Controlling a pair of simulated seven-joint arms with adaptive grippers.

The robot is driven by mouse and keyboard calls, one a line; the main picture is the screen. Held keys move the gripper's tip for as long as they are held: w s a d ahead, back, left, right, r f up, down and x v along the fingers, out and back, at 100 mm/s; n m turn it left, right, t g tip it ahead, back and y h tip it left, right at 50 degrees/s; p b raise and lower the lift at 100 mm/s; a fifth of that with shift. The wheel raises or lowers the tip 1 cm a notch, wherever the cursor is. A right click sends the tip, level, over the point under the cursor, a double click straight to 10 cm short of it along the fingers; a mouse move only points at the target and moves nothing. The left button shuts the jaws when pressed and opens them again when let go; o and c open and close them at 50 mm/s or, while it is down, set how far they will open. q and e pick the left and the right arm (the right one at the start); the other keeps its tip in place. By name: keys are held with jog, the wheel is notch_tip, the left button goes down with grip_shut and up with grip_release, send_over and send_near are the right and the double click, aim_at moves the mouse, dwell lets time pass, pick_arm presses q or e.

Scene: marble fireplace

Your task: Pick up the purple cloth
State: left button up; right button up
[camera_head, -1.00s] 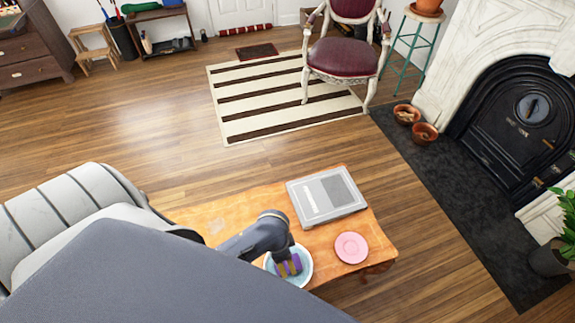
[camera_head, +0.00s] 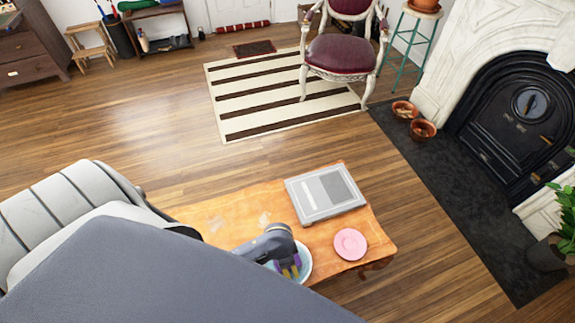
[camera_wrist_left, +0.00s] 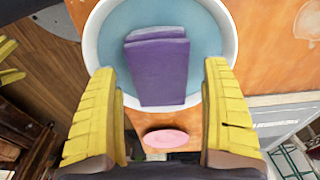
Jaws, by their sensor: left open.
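The folded purple cloth (camera_wrist_left: 158,68) lies in a round bowl with a white rim (camera_wrist_left: 230,40) and a light blue inside. The bowl (camera_head: 306,262) is at the front edge of the wooden table in the head view. My left gripper (camera_head: 290,270) is over the bowl, its yellow fingers pointing down. In the left wrist view my left gripper (camera_wrist_left: 160,68) is open, with one finger on each side of the cloth and gaps between. The cloth is mostly hidden by the gripper in the head view.
A grey flat box (camera_head: 325,193) and a pink plate (camera_head: 350,244) are on the wooden table (camera_head: 225,212). The pink plate also shows in the left wrist view (camera_wrist_left: 166,138). A grey sofa (camera_head: 70,200) stands at left. The table's left part looks clear.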

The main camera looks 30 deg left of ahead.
pick_arm(q)
jog(key=shift+f, duration=0.75)
jog(key=shift+c, duration=0.3)
jog(key=c, duration=1.3)
jog(key=shift+o, duration=0.2)
notch_tip(320, 180, up, 20)
